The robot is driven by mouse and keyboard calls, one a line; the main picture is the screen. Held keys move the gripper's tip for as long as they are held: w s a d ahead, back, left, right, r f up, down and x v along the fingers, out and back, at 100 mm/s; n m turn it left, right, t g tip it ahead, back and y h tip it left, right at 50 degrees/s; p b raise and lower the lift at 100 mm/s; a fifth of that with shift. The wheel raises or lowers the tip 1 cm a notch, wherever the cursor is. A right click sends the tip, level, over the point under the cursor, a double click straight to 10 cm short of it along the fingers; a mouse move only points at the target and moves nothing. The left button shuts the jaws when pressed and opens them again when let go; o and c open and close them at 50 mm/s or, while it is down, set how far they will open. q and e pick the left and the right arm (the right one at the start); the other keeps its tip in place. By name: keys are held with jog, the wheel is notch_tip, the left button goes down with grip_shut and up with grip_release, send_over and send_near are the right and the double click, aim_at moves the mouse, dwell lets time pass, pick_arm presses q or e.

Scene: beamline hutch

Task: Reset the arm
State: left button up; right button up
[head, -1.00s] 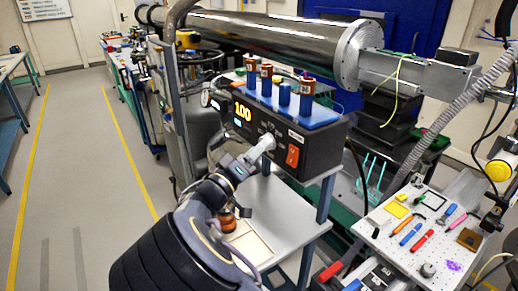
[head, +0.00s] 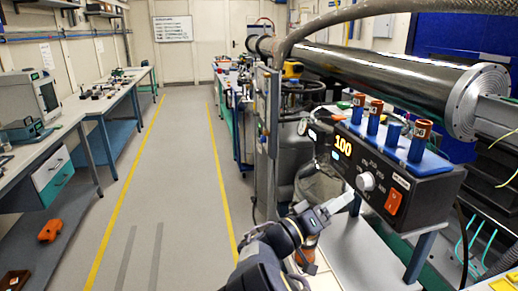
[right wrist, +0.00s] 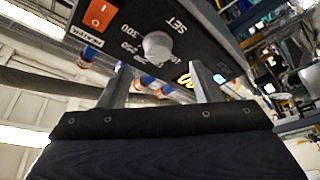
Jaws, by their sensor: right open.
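My right gripper (head: 338,204) is in front of the black control box (head: 425,193), to the lower left of its pale round knob (head: 366,181). In the right wrist view the two fingers of this gripper (right wrist: 160,82) stand apart with nothing between them. The knob (right wrist: 158,47) shows beyond them, with a gap, and a dial scale is printed around it. The box display (head: 343,145) reads 100. The box also has an orange-red switch (head: 394,202). My left gripper is not in view.
Several orange-topped and blue cylinders sit in a blue rack (head: 400,145) on the box. A small table (head: 360,262) stands below. A large metal tube (head: 385,75) runs behind. The aisle floor (head: 175,170) on the left is clear, between yellow lines.

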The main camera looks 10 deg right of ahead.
jog(key=s+d+f+g+y, duration=0.4)
jog(key=s+f+y, duration=0.15)
jog(key=f, duration=0.25)
jog(key=s+d+f+g+y, duration=0.45)
jog(key=s+f, duration=0.25)
jog(key=f, duration=0.2)
jog(key=s+a+f+n+t+y, duration=0.1)
jog(key=s+a+f+y, duration=0.1)
jog(key=s+a+y, duration=0.45)
jog(key=s+a+r+n+t+y, duration=0.1)
jog(key=s+a+r+t+y, duration=0.5)
jog(key=s+a+y, duration=0.1)
jog(key=shift+r+n, duration=0.3)
jog(key=shift+r, duration=0.05)
